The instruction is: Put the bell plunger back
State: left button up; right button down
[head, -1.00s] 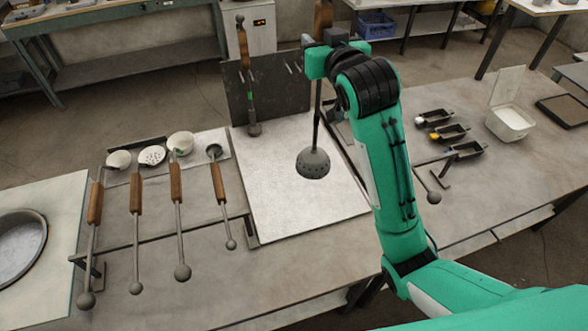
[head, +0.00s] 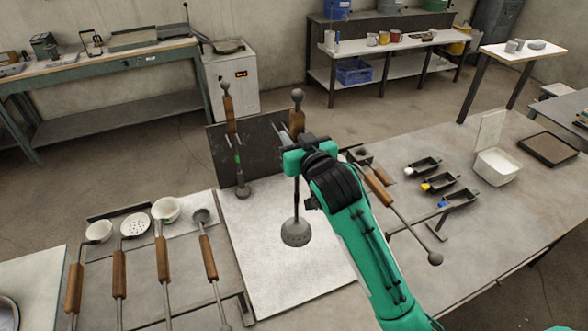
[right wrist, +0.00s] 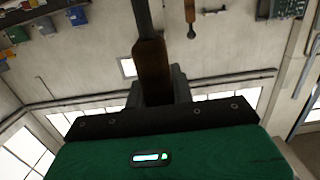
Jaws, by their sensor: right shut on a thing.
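My right gripper (head: 297,150) is shut on the wooden handle (head: 297,124) of the bell plunger. The plunger hangs upright, its grey perforated bell (head: 296,233) over the pale board (head: 270,280). I cannot tell whether the bell touches the board. In the right wrist view the brown handle (right wrist: 152,70) sits between the fingers. A dark upright panel with pegs (head: 218,150) stands behind and to the left of the gripper. Another plunger (head: 237,155) with a small head and green band hangs on its left side. My left gripper is not in view.
Several wooden-handled ladles (head: 162,258) lie on a rack at left. Another tool (head: 405,221) lies on a rack at right, close to my arm. Small black scoops (head: 438,182) and a white bin (head: 497,166) stand farther right. The front of the board is bare.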

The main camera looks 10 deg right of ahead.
send_over(297, 178)
jog(key=x, duration=0.2)
notch_tip(297, 178, down, 4)
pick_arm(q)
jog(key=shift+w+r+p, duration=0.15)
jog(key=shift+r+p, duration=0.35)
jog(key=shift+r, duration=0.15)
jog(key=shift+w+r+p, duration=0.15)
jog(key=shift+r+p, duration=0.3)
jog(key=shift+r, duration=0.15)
pick_arm(e)
notch_tip(297, 178, down, 6)
jog(key=shift+w+d+r, duration=0.1)
jog(key=shift+r, duration=0.1)
jog(key=shift+f, duration=0.1)
jog(key=c, duration=1.6)
grip_release()
jog(key=shift+f, duration=0.2)
jog(key=shift+c, duration=0.2)
jog(key=o, duration=0.4)
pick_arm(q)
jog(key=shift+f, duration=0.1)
pick_arm(e)
jog(key=shift+o, duration=0.2)
jog(key=shift+r, duration=0.1)
jog(key=shift+r, duration=0.1)
